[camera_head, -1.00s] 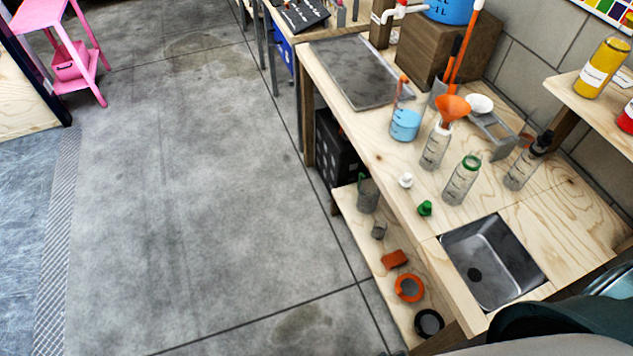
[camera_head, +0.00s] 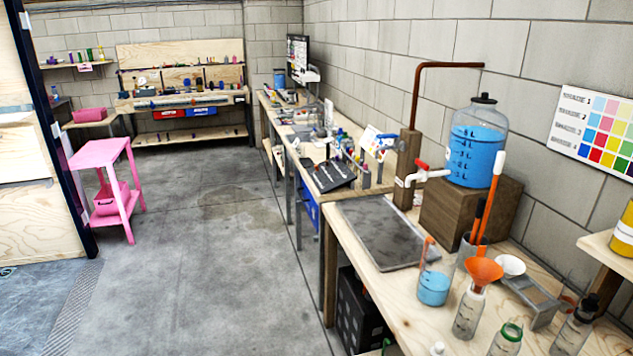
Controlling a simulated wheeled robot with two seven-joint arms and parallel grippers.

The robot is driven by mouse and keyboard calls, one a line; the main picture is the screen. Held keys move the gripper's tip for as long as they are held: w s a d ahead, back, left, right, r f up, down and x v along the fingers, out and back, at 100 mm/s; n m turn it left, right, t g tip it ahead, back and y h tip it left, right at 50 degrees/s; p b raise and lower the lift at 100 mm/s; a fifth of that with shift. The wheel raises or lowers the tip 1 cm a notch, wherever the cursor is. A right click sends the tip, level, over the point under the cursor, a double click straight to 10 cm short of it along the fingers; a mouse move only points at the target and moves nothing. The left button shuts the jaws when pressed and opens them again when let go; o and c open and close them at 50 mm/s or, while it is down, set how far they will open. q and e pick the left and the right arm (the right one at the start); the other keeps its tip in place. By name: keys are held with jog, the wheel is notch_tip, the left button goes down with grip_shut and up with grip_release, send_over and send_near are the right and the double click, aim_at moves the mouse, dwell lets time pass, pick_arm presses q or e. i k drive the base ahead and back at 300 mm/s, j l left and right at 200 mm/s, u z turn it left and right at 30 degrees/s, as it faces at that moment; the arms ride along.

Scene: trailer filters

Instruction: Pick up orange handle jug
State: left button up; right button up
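The orange handle jug (camera_head: 433,289) stands upright on the wooden counter at the lower right. It is clear, holds blue liquid, and its orange handle rises at its upper left. It stands in front of the dark grey tray and left of a clear bottle with an orange funnel (camera_head: 483,271). Neither of my grippers shows in the head view.
A dark grey tray (camera_head: 382,232) lies behind the jug. A large blue-filled tank (camera_head: 476,145) with a tap sits on a wooden block (camera_head: 465,208). Several bottles crowd the counter's right. A pink stand (camera_head: 108,180) is at left; the floor (camera_head: 215,270) between is clear.

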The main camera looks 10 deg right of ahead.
aim_at(433, 270)
jog(key=z, duration=1.3)
